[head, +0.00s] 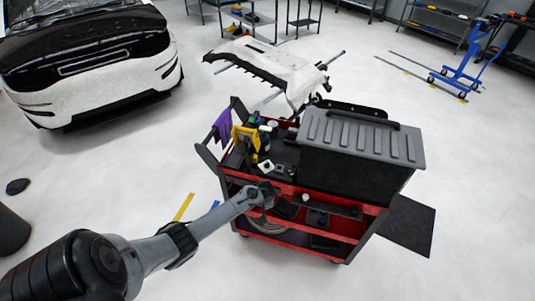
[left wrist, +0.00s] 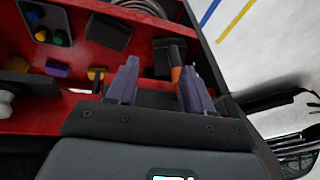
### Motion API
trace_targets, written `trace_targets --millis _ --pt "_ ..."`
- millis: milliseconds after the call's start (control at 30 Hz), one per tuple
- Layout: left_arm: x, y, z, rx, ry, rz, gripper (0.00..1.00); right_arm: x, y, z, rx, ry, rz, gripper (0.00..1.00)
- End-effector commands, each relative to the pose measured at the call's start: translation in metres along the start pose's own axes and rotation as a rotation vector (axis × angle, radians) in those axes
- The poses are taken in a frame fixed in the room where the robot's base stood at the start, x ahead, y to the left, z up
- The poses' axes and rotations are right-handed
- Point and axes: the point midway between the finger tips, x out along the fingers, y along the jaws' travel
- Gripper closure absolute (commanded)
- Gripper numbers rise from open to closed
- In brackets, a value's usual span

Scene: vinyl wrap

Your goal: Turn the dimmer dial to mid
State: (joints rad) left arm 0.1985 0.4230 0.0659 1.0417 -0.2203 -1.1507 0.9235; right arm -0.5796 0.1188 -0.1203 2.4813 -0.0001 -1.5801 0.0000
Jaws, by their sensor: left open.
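I cannot make out the dimmer dial for certain in either view. A small white square piece with a dark centre (head: 265,166) lies on the top of the red and black tool cart (head: 290,189); it is too small to tell whether it is the dial. My left gripper (head: 268,190) is at the front left edge of the cart. In the left wrist view its two purple-grey fingers (left wrist: 158,78) are apart, with nothing held between them. A black-headed tool with an orange band (left wrist: 175,62) shows right by the right-hand finger. My right gripper is in neither view.
A large black ribbed case (head: 355,160) fills the cart's right side. Yellow and purple items stand at its back left. Red trays (left wrist: 75,52) hold several small tools. A white bumper (head: 268,65) lies behind the cart. The floor at left is mostly clear.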

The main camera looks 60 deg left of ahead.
Motion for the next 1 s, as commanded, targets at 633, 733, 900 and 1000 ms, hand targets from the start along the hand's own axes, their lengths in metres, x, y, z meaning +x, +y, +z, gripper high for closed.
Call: trace_targets --millis 633,733,900,1000 --pt "-0.115 -0.011 -0.183 -0.254 0.079 0.072 0.49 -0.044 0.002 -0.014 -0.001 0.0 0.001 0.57" --pt "-0.107 -0.011 -0.184 -0.254 0.08 0.072 0.49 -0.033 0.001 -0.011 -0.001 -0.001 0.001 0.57" --pt "-0.089 -0.009 -0.184 -0.252 0.079 0.072 0.49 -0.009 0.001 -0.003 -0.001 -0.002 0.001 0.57" --pt "-0.079 -0.008 -0.185 -0.253 0.079 0.071 0.49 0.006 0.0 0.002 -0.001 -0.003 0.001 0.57"
